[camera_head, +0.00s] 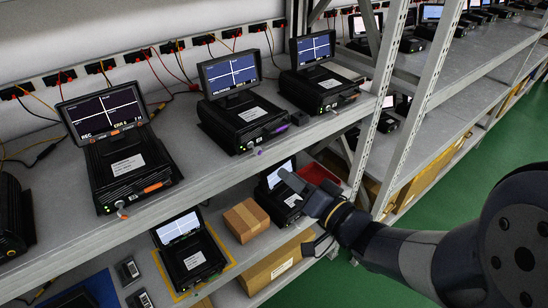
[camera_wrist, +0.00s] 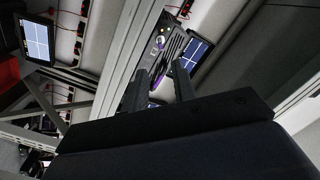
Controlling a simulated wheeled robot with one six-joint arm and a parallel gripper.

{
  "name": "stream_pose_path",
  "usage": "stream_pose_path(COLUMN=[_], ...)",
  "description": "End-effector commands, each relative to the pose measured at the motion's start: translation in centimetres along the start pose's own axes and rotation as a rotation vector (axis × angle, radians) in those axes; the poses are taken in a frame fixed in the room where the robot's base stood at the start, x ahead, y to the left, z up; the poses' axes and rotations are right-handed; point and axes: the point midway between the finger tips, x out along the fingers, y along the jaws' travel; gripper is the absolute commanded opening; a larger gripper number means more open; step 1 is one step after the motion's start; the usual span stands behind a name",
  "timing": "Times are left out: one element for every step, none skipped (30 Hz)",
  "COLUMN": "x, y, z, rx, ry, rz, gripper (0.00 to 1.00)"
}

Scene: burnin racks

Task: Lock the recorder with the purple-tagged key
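The black recorder with a purple mark (camera_head: 245,118) stands on the upper shelf, its screen lit behind it. A small pale key (camera_head: 258,151) shows at its front edge, just below the purple mark (camera_head: 278,130). The wrist view shows a recorder (camera_wrist: 173,46) with purple on its front, beyond the fingers. My gripper (camera_head: 290,180) is below and right of that recorder, in front of the shelf edge.
A recorder with an orange mark and a key (camera_head: 128,165) stands to the left, another recorder (camera_head: 318,88) to the right. The lower shelf holds recorders and a cardboard box (camera_head: 247,220). A grey rack post (camera_head: 385,75) rises right of my gripper. Green floor is clear.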

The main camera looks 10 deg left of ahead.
Motion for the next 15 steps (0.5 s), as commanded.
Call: stream_pose_path(x=[0.8, 1.2, 1.9, 2.5, 3.1, 3.9, 4.5, 5.1, 5.8, 6.3, 6.8, 7.4, 7.8, 8.1, 8.6], y=[-0.1, -0.1, -0.1, -0.2, -0.2, -0.2, -0.2, -0.2, -0.2, -0.2, -0.2, -0.1, -0.2, -0.1, -0.1], z=[0.0, 0.1, 0.1, 0.0, 0.0, 0.0, 0.1, 0.0, 0.0, 0.0, 0.0, 0.0, 0.0, 0.0, -0.1], rx=[-0.001, -0.001, -0.001, -0.001, -0.001, -0.003, -0.002, -0.003, -0.002, -0.004, -0.003, -0.004, -0.004, -0.004, -0.004], ry=[-0.004, -0.004, -0.005, -0.005, -0.005, -0.005, -0.006, -0.005, -0.004, -0.004, -0.004, -0.003, -0.003, -0.003, -0.002], rz=[-0.002, -0.002, -0.003, -0.003, -0.003, -0.003, -0.002, -0.003, -0.002, -0.003, -0.002, -0.001, -0.001, -0.001, -0.001], gripper=[0.26, 0.26, 0.26, 0.26, 0.26, 0.26, 0.26, 0.26, 0.26, 0.26, 0.26, 0.26, 0.26, 0.26, 0.26])
